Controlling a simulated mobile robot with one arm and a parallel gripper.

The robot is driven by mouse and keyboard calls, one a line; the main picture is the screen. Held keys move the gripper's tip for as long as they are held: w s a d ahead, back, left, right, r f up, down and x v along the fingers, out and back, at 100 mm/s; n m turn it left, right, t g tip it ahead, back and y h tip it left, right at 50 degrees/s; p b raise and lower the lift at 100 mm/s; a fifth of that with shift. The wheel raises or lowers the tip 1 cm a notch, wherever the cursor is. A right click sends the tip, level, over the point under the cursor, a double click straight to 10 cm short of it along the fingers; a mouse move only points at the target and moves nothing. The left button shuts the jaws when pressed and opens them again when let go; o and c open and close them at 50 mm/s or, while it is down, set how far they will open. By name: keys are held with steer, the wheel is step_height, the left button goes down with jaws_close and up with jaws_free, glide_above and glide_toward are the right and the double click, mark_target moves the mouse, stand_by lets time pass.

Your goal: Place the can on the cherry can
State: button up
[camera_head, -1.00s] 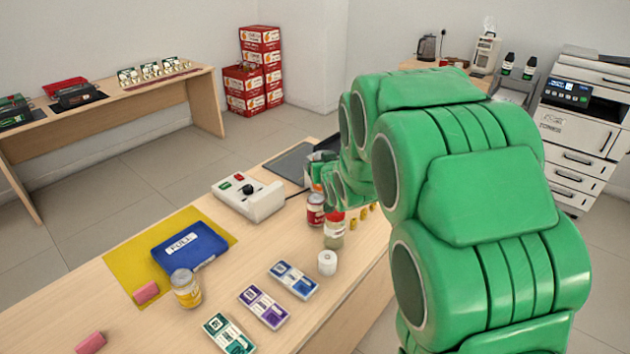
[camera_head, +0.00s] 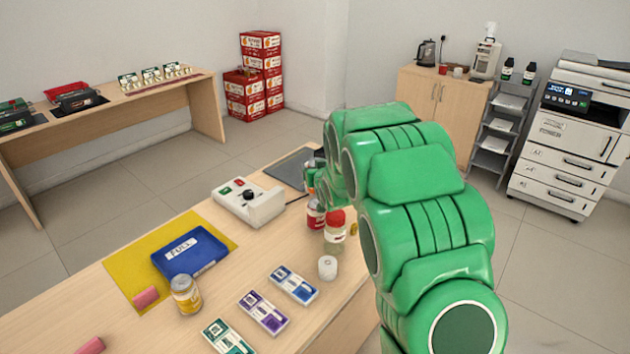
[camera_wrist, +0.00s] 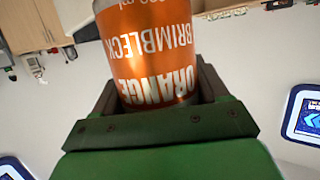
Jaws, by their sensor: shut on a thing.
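My gripper (camera_wrist: 160,92) is shut on an orange can (camera_wrist: 150,45), whose label reads "ORANGE" upside down in the wrist view. In the head view my green arm reaches over the counter, and its links hide most of the gripper and the held can. A red can (camera_head: 316,219), probably the cherry can, stands on the counter just below the gripper end. Its top is partly hidden. Whether the two cans touch cannot be told.
A jar with a red lid (camera_head: 335,228) stands close to the red can. A white cylinder (camera_head: 327,267), a control box (camera_head: 247,203), a blue tray (camera_head: 190,251), a yellow-labelled can (camera_head: 185,294) and banknote-like packs (camera_head: 263,311) lie around. Bare counter shows between them.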

steer(key=shift+w+a+f, duration=0.1)
steer(key=shift+w+f, duration=0.25)
steer(key=shift+f, duration=0.55)
steer(key=shift+w+d+f, duration=0.1)
steer(key=shift+w+f, duration=0.2)
steer(key=shift+f, duration=0.6)
steer(key=shift+w+a+f, duration=0.1)
steer(key=shift+w+f, duration=0.25)
steer(key=shift+f, duration=0.55)
steer(key=shift+f, duration=0.1)
steer(key=o, duration=1.4)
steer(key=shift+o, duration=0.2)
steer(key=shift+s, duration=0.15)
steer(key=v, duration=1.1)
steer(key=shift+s+r, duration=0.25)
steer(key=shift+s, duration=0.1)
